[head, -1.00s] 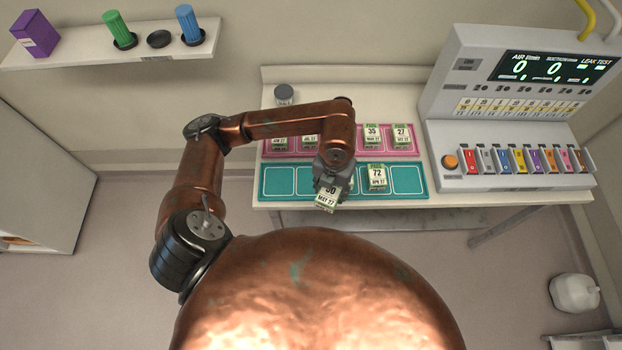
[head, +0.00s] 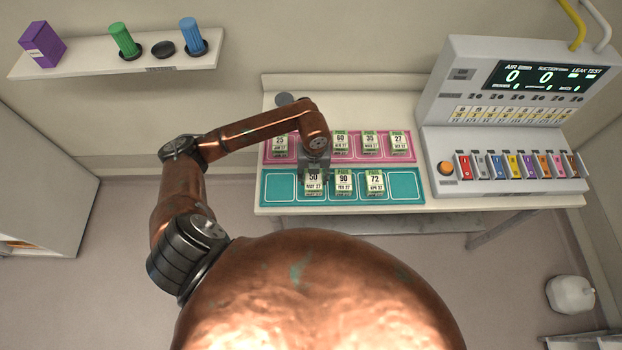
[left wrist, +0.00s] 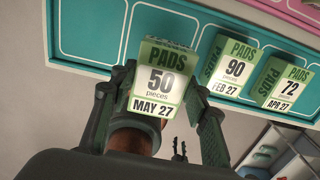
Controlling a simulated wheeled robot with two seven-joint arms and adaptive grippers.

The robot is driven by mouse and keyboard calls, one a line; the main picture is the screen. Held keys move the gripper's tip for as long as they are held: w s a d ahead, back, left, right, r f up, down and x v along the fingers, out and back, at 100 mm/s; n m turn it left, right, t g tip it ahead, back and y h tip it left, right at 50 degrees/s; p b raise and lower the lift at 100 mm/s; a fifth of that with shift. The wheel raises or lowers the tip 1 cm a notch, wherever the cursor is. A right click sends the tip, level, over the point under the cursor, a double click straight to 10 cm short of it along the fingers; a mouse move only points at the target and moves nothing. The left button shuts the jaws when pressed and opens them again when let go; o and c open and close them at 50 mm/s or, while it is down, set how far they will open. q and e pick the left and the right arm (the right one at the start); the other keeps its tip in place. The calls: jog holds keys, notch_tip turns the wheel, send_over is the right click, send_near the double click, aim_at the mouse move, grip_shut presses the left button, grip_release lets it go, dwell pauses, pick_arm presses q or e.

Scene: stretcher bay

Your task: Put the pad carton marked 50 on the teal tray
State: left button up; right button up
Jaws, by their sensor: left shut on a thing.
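The pad carton marked 50 (head: 313,184) is white and green, dated MAY 27. It is upright at the second compartment from the left of the teal tray (head: 265,200). My left gripper (head: 314,170) is shut on it from behind and above. In the left wrist view the carton (left wrist: 157,82) sits between the two fingers, in front of the tray (left wrist: 60,62). I cannot tell whether its base touches the tray. Cartons marked 90 (head: 344,184) and 72 (head: 375,184) stand in the third and fourth compartments. My right gripper is out of view.
The pink tray (head: 412,158) behind holds several cartons, including 25 (head: 280,143), 60 (head: 341,141), 35 (head: 369,142) and 27 (head: 397,142). The teal tray's end compartments are empty. A console (head: 505,145) stands to the right.

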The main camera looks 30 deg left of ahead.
aim_at(311, 177)
pick_arm(q)
jog(key=shift+w+a+f, duration=0.3)
jog(key=shift+a+f, duration=0.1)
jog(key=shift+f, duration=0.2)
jog(key=shift+w+a+f, duration=0.25)
jog(key=shift+a+f, duration=0.15)
jog(key=shift+f, duration=0.2)
notch_tip(311, 177, down, 3)
jog(key=shift+w+a+f+p, duration=0.1)
jog(key=shift+f+p, duration=0.05)
jog(key=shift+p, duration=0.7)
jog(key=shift+f, duration=0.15)
jog(key=o, duration=1.3)
